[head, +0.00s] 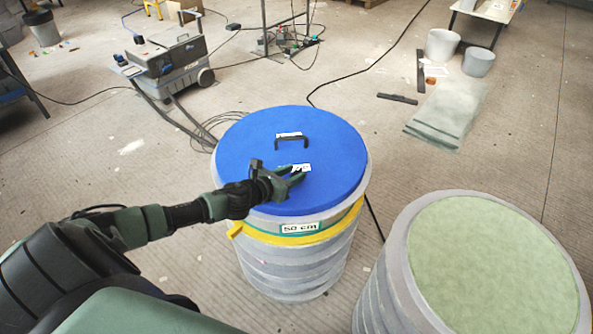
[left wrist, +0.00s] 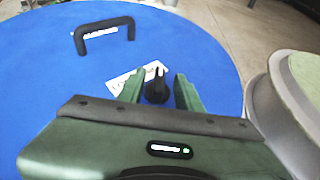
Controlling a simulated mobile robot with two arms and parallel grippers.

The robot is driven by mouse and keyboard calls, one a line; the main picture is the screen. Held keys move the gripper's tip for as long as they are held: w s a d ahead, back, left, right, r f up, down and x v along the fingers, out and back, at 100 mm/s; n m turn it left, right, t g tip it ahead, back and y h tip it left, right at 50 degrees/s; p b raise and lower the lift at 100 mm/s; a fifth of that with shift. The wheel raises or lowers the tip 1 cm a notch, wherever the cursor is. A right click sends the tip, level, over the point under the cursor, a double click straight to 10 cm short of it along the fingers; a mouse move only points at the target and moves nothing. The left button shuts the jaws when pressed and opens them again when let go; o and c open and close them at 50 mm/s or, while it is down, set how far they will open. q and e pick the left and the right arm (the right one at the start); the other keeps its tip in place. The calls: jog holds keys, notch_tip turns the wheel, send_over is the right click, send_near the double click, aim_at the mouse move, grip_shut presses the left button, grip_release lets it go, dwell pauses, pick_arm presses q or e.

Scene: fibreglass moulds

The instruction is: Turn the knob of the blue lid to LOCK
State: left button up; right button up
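The blue lid (head: 335,150) lies on a grey ribbed drum in the head view and fills much of the left wrist view (left wrist: 40,85). A black knob (left wrist: 156,88) with a pale pointer mark stands on the lid. A white label (left wrist: 120,82) lies at its left, its lettering partly hidden. My left gripper (head: 297,175) is over the lid's near part. In the left wrist view its green fingers (left wrist: 158,92) are apart, one on each side of the knob, with gaps visible. The knob is hard to make out in the head view. My right gripper is not in view.
A black handle (head: 292,141) rises from the lid beyond the knob. A yellow band (head: 300,238) and a "50 cm" label ring the drum. A second drum with a pale green top (head: 490,265) stands close at right. A wheeled machine (head: 170,60) stands behind.

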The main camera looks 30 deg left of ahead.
pick_arm(q)
jog(key=shift+w+f, duration=0.25)
jog(key=shift+w, duration=0.35)
jog(key=shift+w+f, duration=0.1)
jog(key=shift+w, duration=0.15)
jog(key=shift+w+d, duration=0.1)
jog(key=shift+f, duration=0.1)
grip_shut()
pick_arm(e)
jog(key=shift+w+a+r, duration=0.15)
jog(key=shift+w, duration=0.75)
